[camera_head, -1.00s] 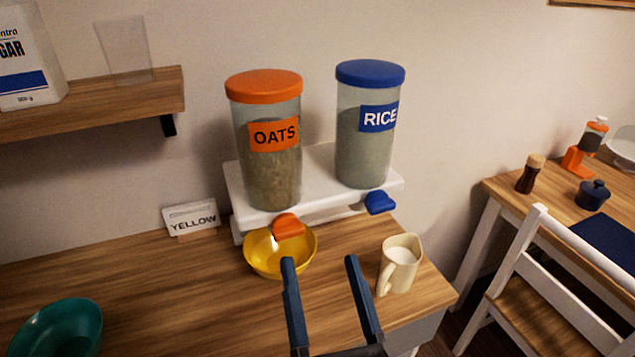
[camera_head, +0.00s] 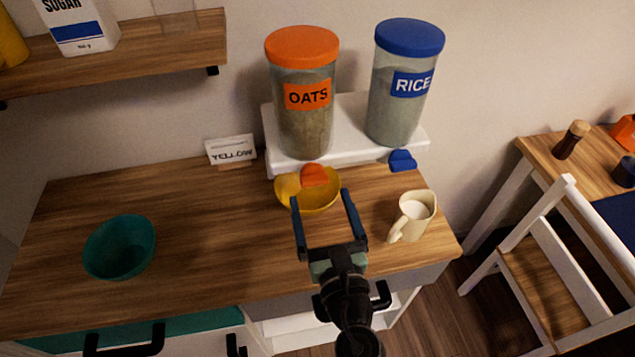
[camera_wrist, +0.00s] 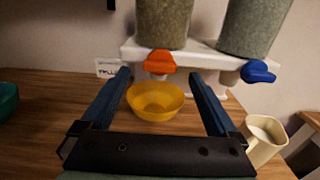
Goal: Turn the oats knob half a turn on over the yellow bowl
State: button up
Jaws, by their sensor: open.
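The oats dispenser (camera_head: 305,125) has an orange lid and label and stands on a white stand beside the rice one. Its orange oats knob (camera_head: 314,175) sticks out at the front, above the yellow bowl (camera_head: 322,201). In the wrist view the knob (camera_wrist: 160,62) sits just above and behind the bowl (camera_wrist: 158,101), which looks empty. My gripper (camera_head: 320,196) is open and empty, in front of the knob with its fingers pointing toward the stand. In the wrist view the fingers (camera_wrist: 163,80) frame the bowl from both sides. Nothing is between them in grasp.
The rice dispenser (camera_head: 397,110) with its blue knob (camera_head: 402,161) is to the right. A cream mug (camera_head: 413,216) stands right of my gripper. A teal bowl (camera_head: 120,247) is at left, and a YELLOW card (camera_head: 231,150) stands behind. The counter's left middle is clear.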

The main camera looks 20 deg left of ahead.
aim_at(315, 183)
jog(key=shift+x, duration=1.95)
jog(key=c, duration=1.4)
